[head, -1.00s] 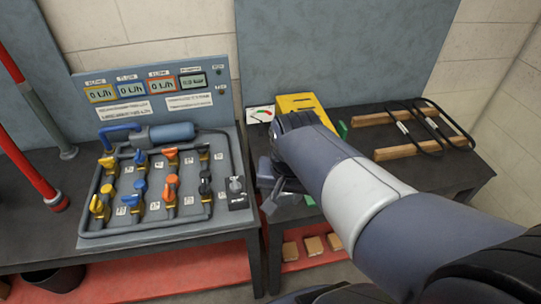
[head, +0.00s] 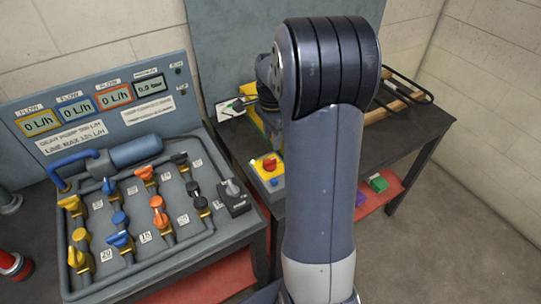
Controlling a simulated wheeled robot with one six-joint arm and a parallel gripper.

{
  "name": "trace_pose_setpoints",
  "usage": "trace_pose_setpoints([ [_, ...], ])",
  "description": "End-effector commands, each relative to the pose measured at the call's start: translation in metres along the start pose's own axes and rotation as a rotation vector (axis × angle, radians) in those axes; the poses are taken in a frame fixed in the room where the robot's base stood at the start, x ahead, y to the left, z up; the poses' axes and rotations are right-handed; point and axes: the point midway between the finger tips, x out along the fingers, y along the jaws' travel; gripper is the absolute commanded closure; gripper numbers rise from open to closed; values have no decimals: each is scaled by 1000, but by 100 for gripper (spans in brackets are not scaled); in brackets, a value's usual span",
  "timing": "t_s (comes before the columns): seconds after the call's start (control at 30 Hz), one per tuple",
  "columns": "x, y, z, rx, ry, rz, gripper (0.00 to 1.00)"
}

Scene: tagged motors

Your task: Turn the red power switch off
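The red power switch (head: 270,164) is a red rotary knob on a yellow plate, on top of a small grey box. It sits at the left front edge of the dark right-hand table, just left of my arm in the head view. Its markings are too small to read. My upper arm and elbow fill the middle of the view. A dark part of my wrist shows behind the elbow, above and beyond the switch. My gripper is hidden behind my arm, and nothing is seen touching the switch.
A valve panel (head: 190,238) with blue, yellow, orange and black handles stands on the left. A grey lever box (head: 236,198) is at its right edge. A black-framed rack with wooden bars (head: 390,108) lies at the table's back right. The floor at right is clear.

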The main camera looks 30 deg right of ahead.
Motion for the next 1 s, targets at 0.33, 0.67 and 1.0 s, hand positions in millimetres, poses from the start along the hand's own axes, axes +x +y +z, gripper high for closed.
trace_pose_setpoints([
  [0.33,64,1,1,-2,-2,4,65],
  [0.67,82,0,1,-3,0,0,65],
  [1.0,82,0,1,-3,0,0,79],
])
